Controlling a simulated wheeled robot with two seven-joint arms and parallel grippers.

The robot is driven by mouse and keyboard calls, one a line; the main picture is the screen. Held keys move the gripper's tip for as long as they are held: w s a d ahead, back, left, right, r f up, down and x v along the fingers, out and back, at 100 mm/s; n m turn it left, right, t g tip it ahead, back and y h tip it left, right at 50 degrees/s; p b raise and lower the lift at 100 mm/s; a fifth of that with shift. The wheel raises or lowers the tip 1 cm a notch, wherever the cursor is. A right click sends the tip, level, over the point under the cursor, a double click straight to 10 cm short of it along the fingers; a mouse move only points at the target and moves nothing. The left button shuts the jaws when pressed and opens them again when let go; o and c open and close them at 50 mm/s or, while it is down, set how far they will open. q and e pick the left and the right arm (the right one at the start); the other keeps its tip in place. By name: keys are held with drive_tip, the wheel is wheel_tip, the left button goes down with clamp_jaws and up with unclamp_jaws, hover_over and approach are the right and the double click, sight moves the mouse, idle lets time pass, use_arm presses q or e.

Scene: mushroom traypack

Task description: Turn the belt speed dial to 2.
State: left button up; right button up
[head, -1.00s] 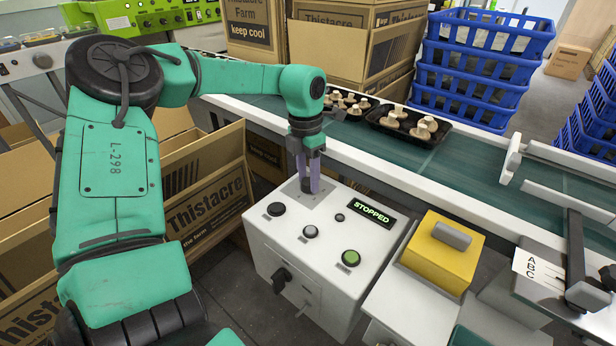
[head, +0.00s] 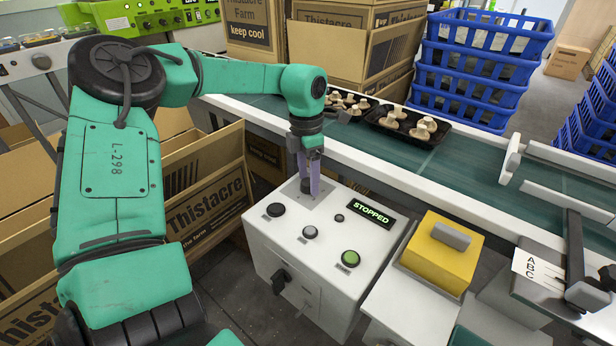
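The control box (head: 290,246) has a grey dial plate (head: 318,201) at its back left corner. My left gripper (head: 309,192) points straight down over this plate, with its purple fingers at a dark dial (head: 306,186). The fingers hide most of the dial, and its number marks cannot be read. The fingers appear to be around the dial; whether they press on it is too small to tell. The small display (head: 371,212) reads STOPPED in green. My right gripper is not in view.
Black and grey buttons and a green button (head: 350,258) sit on the box top; a dark switch (head: 281,279) is on its front. The green conveyor belt (head: 470,174) behind carries black trays of mushrooms (head: 408,124). A yellow block (head: 441,262) stands right of the box.

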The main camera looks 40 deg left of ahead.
sight(307, 179)
use_arm(q)
drive_tip(key=shift+r, duration=0.1)
wheel_tip(307, 179, up, 14)
drive_tip(key=p, duration=0.2)
drive_tip(key=shift+w+a+r+p, duration=0.15)
drive_tip(key=shift+a+p, duration=0.15)
drive_tip(key=shift+a, duration=0.1)
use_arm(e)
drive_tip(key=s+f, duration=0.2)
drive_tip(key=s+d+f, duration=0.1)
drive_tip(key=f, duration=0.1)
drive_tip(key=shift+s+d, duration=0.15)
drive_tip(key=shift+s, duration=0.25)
